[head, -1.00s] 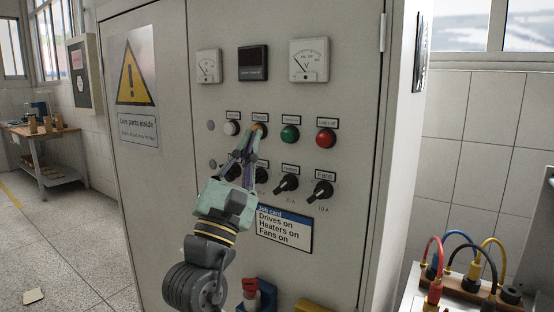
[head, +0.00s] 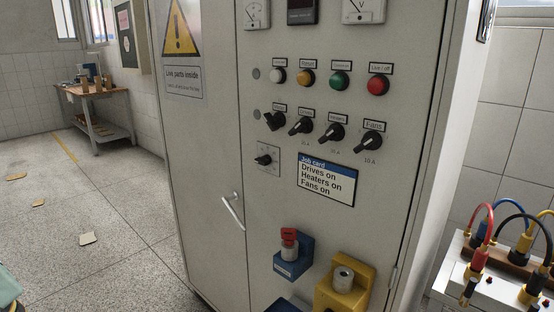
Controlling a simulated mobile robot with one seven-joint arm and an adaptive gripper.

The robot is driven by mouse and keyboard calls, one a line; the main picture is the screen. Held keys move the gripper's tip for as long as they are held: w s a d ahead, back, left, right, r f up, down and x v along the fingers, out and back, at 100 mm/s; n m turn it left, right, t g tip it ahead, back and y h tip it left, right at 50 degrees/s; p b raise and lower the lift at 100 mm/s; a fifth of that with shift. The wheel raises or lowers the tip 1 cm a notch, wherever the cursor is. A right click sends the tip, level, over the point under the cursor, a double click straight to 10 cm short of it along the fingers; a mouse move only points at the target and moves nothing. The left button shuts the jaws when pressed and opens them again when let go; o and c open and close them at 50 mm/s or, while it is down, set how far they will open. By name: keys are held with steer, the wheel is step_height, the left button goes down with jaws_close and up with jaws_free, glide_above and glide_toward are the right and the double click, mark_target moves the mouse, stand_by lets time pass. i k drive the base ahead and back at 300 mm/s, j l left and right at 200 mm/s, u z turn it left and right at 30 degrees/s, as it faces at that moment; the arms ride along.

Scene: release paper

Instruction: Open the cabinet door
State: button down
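The grey cabinet door (head: 330,225) is shut flush in its frame, with a hinge (head: 393,275) at its lower right edge. A silver lever handle (head: 232,212) hangs tilted at the vertical seam on the left, beside the panel with the warning sign (head: 181,45). My gripper shows only as a pale green piece (head: 8,288) in the bottom left corner, well apart from the handle. Its fingers are out of frame.
The door carries lamps, black switches (head: 331,132), a small rotary switch (head: 264,160) and a job card (head: 326,180). Blue (head: 294,262) and yellow (head: 345,285) blocks stick out below. A cable-topped bench (head: 455,272) stands right.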

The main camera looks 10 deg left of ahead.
mark_target(195, 43)
steer(key=i+j+u, duration=0.25)
steer(key=j, duration=0.25)
steer(key=i+j+u, duration=0.3)
steer(key=j, duration=0.2)
